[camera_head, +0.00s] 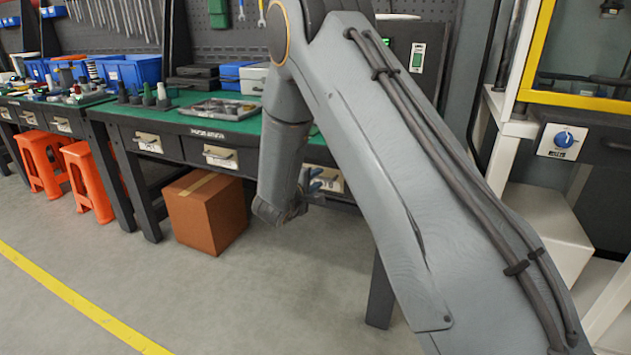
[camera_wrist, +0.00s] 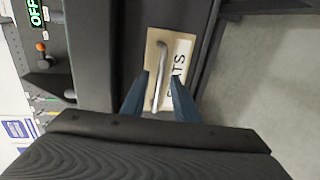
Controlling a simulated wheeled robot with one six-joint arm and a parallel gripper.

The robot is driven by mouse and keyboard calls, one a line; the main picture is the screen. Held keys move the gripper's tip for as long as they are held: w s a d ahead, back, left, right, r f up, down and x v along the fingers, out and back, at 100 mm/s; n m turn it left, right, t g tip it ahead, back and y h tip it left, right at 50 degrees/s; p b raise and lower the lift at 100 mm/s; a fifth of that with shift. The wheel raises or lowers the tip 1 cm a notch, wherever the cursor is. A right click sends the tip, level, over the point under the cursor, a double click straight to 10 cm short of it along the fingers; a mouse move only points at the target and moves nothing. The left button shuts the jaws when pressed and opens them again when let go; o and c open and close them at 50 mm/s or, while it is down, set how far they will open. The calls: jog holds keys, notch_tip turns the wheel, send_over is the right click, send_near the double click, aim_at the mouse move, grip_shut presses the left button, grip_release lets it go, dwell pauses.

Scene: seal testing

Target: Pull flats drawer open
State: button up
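The flats drawer has a dark front with a metal bar handle (camera_wrist: 161,62) on a pale plate (camera_wrist: 183,48). In the head view, the same plate (camera_head: 336,184) shows behind my gripper, under the green bench top. The drawer looks shut. My gripper (camera_wrist: 158,80) is open, with one blue finger on each side of the lower part of the handle. I cannot tell whether the fingers touch it. In the head view, my gripper (camera_head: 314,182) is small and partly hidden by my arm.
Two more drawer handles (camera_head: 148,140) (camera_head: 219,154) show to the left along the bench. A cardboard box (camera_head: 205,213) stands below them, beside orange stools (camera_head: 88,180). A bench leg (camera_head: 380,292) stands to the right. The floor in front is clear.

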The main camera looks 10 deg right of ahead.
grip_shut()
jog(key=shift+s, duration=0.1)
